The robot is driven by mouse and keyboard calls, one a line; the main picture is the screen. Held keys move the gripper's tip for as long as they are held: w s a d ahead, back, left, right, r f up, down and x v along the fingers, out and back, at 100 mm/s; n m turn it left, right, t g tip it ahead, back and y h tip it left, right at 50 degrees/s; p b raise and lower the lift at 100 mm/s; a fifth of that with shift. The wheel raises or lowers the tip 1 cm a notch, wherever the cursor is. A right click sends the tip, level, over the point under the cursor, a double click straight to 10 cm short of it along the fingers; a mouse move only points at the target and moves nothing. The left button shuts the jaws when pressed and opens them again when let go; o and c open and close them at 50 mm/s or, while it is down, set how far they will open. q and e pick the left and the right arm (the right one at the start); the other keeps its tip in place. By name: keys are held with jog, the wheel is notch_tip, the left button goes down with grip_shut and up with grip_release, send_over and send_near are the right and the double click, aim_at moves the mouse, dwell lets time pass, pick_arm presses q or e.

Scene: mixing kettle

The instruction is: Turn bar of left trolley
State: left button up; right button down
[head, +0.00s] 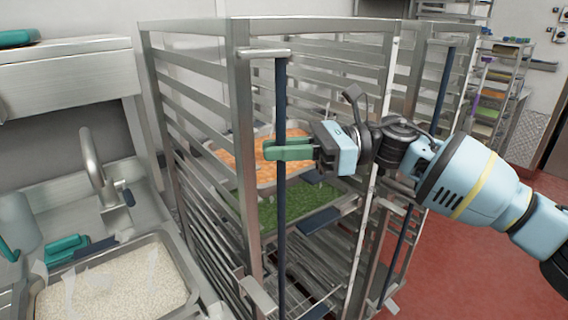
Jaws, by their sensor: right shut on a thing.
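The left trolley (238,110) is a tall steel rack with side rails, standing in the middle of the head view. Its bar (281,235) is a dark blue vertical rod at the front, running from a steel bracket at the top to one at the bottom. My right gripper (285,149) reaches in from the right with green fingers. It is shut on the bar in its upper half. The fingers hide a short piece of the bar. My left gripper is out of view.
The trolley holds a tray of orange food (262,155) and a tray of green food (310,203). A second trolley (428,80) stands close at right. A sink (70,205) and rice tray (125,285) are at left. Red floor (470,270) is clear at right.

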jog(key=g+b, duration=0.1)
jog(key=n+g+b, duration=0.1)
jog(key=w+n+g+b, duration=0.1)
jog(key=shift+a+f+g+h, duration=0.25)
jog(key=shift+a+g+h, duration=0.15)
jog(key=shift+w+a+r+n+g+h+b, duration=0.1)
jog(key=shift+n+g+h+b, duration=0.2)
jog(key=shift+n+g+b, duration=0.3)
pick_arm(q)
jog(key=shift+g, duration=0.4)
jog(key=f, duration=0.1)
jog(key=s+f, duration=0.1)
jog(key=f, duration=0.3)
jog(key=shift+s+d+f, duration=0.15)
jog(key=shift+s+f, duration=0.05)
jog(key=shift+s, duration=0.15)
pick_arm(e)
jog(key=shift+g, duration=0.3)
pick_arm(q)
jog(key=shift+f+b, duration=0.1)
jog(key=shift+b, duration=0.25)
pick_arm(e)
jog(key=shift+r+n, duration=0.2)
jog(key=shift+n, duration=0.2)
jog(key=c, duration=1.5)
grip_release()
jog(key=shift+a, duration=0.15)
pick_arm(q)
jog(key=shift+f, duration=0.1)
